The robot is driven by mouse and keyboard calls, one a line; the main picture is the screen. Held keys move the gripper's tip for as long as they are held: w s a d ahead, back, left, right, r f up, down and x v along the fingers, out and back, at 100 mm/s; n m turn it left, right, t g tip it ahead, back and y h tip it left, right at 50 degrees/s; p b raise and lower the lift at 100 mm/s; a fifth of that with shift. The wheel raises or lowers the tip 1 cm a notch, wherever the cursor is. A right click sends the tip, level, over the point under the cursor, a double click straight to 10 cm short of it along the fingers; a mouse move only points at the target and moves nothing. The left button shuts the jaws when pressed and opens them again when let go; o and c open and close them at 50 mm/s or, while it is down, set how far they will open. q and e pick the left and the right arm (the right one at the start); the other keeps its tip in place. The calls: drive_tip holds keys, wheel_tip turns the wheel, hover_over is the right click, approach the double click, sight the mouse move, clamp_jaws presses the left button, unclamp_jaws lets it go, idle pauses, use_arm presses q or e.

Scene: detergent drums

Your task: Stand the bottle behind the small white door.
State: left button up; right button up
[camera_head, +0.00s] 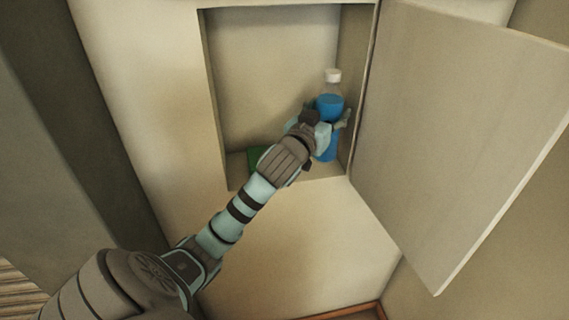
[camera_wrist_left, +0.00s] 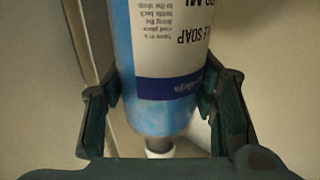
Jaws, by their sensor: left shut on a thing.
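The bottle (camera_head: 330,104) is clear with blue liquid and a white cap. It is upright inside the wall recess, near its right side wall. My left gripper (camera_head: 331,122) is shut on the bottle, and its arm crosses in front of the recess. In the left wrist view the bottle (camera_wrist_left: 165,60) sits between both fingers (camera_wrist_left: 163,115), with a white and blue label facing the camera. The small white door (camera_head: 455,130) is swung wide open to the right. Whether the bottle's base touches the recess floor is hard to tell. My right gripper is not in view.
A green thing (camera_head: 257,157) lies on the recess floor left of the bottle, partly hidden by my left arm. The recess floor (camera_head: 237,168) is otherwise mostly clear. The recess's left edge (camera_head: 212,100) and the open door bound the opening.

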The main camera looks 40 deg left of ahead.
use_arm(q)
drive_tip(key=a+r+n+g+y+b, duration=0.1)
drive_tip(key=a+r+n+g+y, duration=0.15)
drive_tip(key=a+r+y, duration=0.2)
wheel_tip(320, 180, down, 9)
drive_tip(key=b, duration=0.1)
drive_tip(key=shift+w+a+f+t+b, duration=0.2)
drive_tip(key=shift+w+a+t+b, duration=0.15)
drive_tip(key=shift+t, duration=0.1)
drive_tip(key=shift+h, duration=0.25)
drive_tip(key=o, duration=1.6)
drive_tip(key=shift+f, duration=0.1)
drive_tip(key=shift+o, duration=0.3)
drive_tip(key=v, duration=1.2)
